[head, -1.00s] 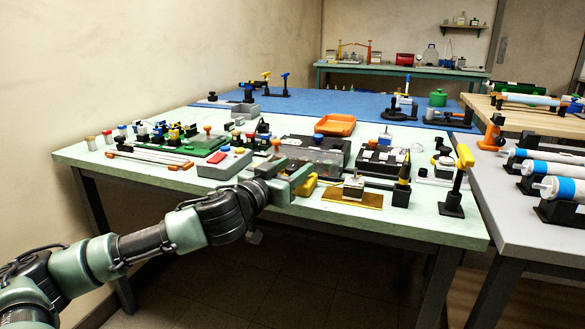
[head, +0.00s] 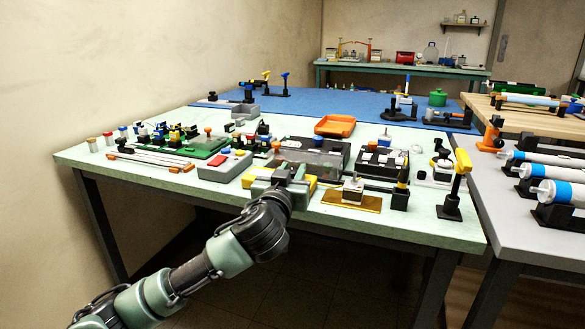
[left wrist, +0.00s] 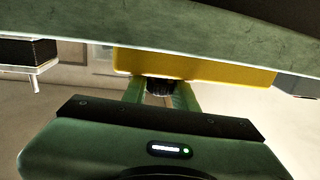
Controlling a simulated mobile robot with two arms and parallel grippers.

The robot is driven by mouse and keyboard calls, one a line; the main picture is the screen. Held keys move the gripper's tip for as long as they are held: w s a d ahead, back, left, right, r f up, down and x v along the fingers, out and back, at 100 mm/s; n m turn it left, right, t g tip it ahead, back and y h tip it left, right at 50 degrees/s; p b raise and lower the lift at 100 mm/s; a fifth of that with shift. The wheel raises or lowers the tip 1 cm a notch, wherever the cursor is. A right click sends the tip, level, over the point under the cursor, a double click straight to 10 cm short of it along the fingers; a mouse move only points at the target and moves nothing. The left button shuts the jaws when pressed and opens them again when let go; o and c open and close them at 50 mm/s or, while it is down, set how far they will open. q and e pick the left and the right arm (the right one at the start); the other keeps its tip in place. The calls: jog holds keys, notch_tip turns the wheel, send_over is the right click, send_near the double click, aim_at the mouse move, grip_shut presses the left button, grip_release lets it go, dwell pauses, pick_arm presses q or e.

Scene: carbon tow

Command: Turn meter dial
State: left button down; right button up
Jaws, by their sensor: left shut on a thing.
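The yellow meter (head: 311,183) stands near the front edge of the pale green table, partly hidden behind my left gripper (head: 288,178) in the head view. In the left wrist view the meter's yellow body (left wrist: 205,68) runs across the upper middle, and its black ribbed dial (left wrist: 160,84) faces my gripper. The two green fingers of my left gripper (left wrist: 160,95) are on either side of the dial and shut on it. The meter's display and the dial's marking are hidden. My right gripper is not in view.
A grey box with a red button (head: 225,165) stands left of the meter. A brass plate with a block (head: 352,195) lies to its right. A yellow-topped black post (head: 456,185) stands at the right. An orange tray (head: 335,126) lies behind. The floor in front is clear.

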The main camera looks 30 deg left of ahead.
pick_arm(q)
jog(key=n+g+y, duration=0.2)
jog(key=n+y, duration=0.1)
jog(key=y, duration=0.1)
jog(key=shift+d, duration=0.1)
jog(key=shift+n+g+y, duration=0.4)
jog(key=shift+g+y, duration=0.1)
jog(key=shift+g, duration=0.1)
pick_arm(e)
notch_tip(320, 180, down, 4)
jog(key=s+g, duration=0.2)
pick_arm(q)
jog(key=shift+f+n+g+y, duration=0.1)
jog(key=shift+n+g+y, duration=0.3)
jog(key=shift+y, duration=0.1)
jog(key=shift+n+g+y, duration=1)
jog(key=shift+g+y, duration=0.1)
jog(key=shift+n+g+y, duration=0.6)
jog(key=shift+n+g, duration=0.2)
jog(key=shift+g, duration=0.3)
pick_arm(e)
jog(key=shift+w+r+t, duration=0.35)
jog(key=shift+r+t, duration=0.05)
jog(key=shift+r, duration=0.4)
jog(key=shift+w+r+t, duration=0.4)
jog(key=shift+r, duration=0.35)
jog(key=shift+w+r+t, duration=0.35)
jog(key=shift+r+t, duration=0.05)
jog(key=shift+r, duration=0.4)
